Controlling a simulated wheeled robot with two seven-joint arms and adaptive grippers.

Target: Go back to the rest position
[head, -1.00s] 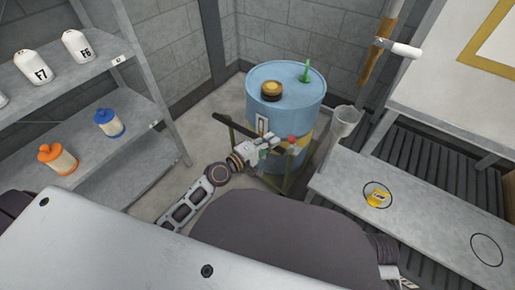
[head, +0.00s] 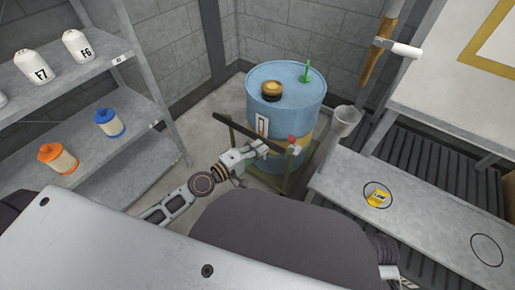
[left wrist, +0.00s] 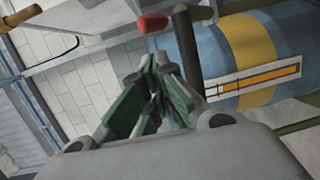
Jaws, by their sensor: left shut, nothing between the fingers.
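My left gripper (head: 268,149) is in front of the blue drum, low and toward the camera, with its arm coming in from the lower left. In the left wrist view its green-padded fingers (left wrist: 153,92) are close together with nothing between them. A red knob (head: 292,139) shows just right of the fingers; in the left wrist view the red knob (left wrist: 153,23) is beyond the fingertips. I cannot tell whether they touch. My right gripper is not in view.
A dark bar (head: 235,132) of the cart runs close above my left gripper. A grey bench (head: 420,205) with a yellow item (head: 378,199) is at right. A grey cup (head: 346,119) hangs beside the drum.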

